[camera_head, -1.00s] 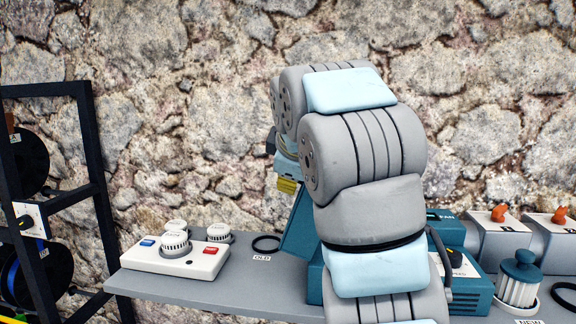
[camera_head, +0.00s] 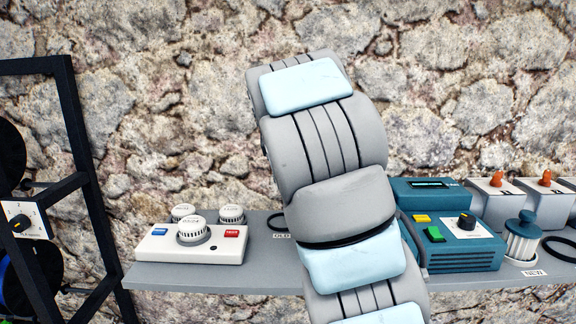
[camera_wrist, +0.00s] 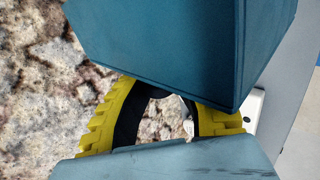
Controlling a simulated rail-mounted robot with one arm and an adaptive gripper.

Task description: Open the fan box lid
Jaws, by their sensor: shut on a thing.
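The fan box lid (camera_wrist: 185,40) is a teal panel that fills the top of the wrist view, close to the camera. My gripper (camera_wrist: 163,98) shows there with yellow ribbed fingers and black inner faces. The fingers run up behind the teal panel, and their tips are hidden by it. The gripper is shut on the lid. In the head view my arm covers the gripper and lid. A teal box (camera_head: 462,262) with yellow and green buttons and a black knob stands right of my arm. Whether the lid belongs to this box is hidden.
A teal-capped filter (camera_head: 520,240) stands right by the NEW label. A dark rack (camera_head: 75,140) is far left. A stone wall (camera_head: 450,80) is behind.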

